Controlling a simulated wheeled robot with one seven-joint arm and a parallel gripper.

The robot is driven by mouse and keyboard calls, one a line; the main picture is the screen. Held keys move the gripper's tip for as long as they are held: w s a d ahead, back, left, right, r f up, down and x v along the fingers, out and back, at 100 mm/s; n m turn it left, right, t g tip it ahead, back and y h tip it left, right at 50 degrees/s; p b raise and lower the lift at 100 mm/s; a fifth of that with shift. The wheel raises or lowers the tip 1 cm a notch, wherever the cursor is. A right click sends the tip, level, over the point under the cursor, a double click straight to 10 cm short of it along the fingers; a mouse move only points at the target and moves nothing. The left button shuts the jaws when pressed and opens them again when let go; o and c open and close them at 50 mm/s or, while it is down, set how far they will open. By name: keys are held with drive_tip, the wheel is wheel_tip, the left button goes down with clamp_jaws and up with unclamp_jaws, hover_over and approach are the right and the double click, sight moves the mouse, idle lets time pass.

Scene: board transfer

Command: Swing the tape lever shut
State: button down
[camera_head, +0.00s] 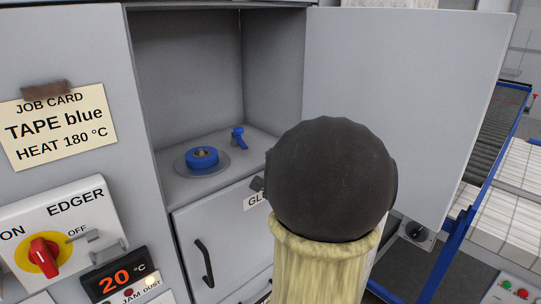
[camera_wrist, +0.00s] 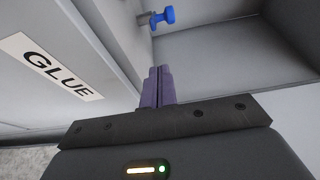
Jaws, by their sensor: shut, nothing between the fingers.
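The blue tape lever (camera_head: 238,137) stands on the floor of the open grey cabinet compartment, to the right of and behind the blue tape roll (camera_head: 202,158). The roll lies on a round grey plate. In the wrist view the lever (camera_wrist: 162,17) shows at the top, ahead of my fingertips and apart from them. My gripper (camera_wrist: 158,72) is shut and empty, its two purple fingers together in front of the compartment. In the head view my dark, round arm part hides most of the gripper.
The open cabinet door (camera_head: 420,90) stands to the right of the compartment. A drawer front with a GLUE label (camera_wrist: 50,68) lies below it. The edger switch panel (camera_head: 62,240) and a job card (camera_head: 58,127) reading "TAPE blue, HEAT 180 °C" are on the left.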

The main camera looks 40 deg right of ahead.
drive_tip(key=shift+s+a, duration=0.9)
drive_tip(key=shift+s, duration=0.1)
drive_tip(key=shift+w, duration=0.15)
drive_tip(key=s+d+n+t+y+p, duration=0.1)
drive_tip(key=d+y+p, duration=0.3)
drive_tip(key=p, duration=0.4)
drive_tip(key=shift+s+d+r+n+y+p, duration=0.15)
drive_tip(key=shift+s+d+n+y+p, duration=0.2)
drive_tip(key=shift+s+d+n, duration=0.45)
drive_tip(key=shift+w, duration=0.2)
